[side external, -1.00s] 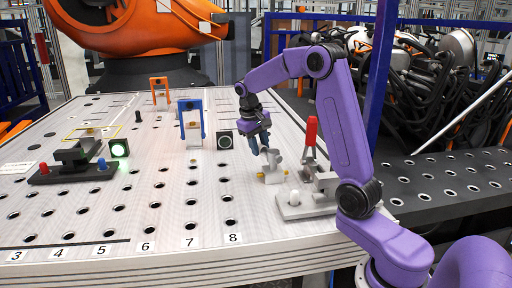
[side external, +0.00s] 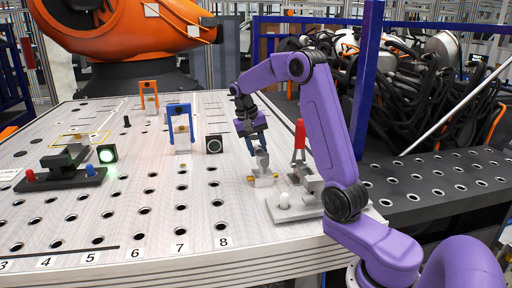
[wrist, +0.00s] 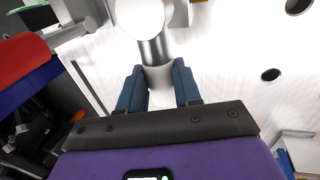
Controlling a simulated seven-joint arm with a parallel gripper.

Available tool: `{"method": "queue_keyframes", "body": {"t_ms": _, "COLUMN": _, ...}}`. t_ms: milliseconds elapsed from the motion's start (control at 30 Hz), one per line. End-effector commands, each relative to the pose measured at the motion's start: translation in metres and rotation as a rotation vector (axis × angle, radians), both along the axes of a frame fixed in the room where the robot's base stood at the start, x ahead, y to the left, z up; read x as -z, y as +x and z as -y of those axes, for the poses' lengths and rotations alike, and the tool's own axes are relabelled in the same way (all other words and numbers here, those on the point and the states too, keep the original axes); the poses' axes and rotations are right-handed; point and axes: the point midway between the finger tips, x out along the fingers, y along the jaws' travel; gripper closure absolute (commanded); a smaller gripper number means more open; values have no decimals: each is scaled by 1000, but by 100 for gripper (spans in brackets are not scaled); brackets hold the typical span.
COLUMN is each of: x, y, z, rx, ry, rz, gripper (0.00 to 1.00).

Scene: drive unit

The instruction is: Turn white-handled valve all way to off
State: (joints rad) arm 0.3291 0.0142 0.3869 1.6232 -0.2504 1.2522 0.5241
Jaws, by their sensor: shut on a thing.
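The valve (side external: 262,161) is a small pale upright piece with brass fittings at its foot, on the perforated table left of the red-handled clamp. My gripper (side external: 256,146) reaches down to its upper part. In the wrist view my gripper (wrist: 159,88) has its two blue-grey fingers on either side of the pale handle (wrist: 161,98), shut on it. A metallic cylinder (wrist: 154,50) and a round white part (wrist: 140,17) continue beyond the fingertips. The valve's exact turn angle cannot be told.
A blue frame (side external: 181,128) and a dark round-faced box (side external: 214,145) stand to the left. The table front is clear.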

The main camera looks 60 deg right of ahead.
Motion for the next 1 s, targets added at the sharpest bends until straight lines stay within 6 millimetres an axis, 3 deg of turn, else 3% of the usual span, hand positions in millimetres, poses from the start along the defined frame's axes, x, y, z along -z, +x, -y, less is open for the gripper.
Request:
{"method": "queue_keyframes", "body": {"t_ms": 267, "x": -1, "y": -1, "z": 2, "rx": 8, "ry": -3, "rz": 0, "gripper": 100}}
{"method": "queue_keyframes", "body": {"t_ms": 300, "x": -1, "y": -1, "z": 2, "rx": 8, "ry": -3, "rz": 0, "gripper": 60}}
{"method": "queue_keyframes", "body": {"t_ms": 367, "x": -1, "y": -1, "z": 2, "rx": 7, "ry": -3, "rz": 0, "gripper": 41}}
{"method": "queue_keyframes", "body": {"t_ms": 767, "x": -6, "y": 1, "z": 0, "rx": 4, "ry": -1, "rz": 1, "gripper": 41}}
{"method": "queue_keyframes", "body": {"t_ms": 1000, "x": -42, "y": 9, "z": -7, "rx": 4, "ry": -2, "rz": 5, "gripper": 41}}
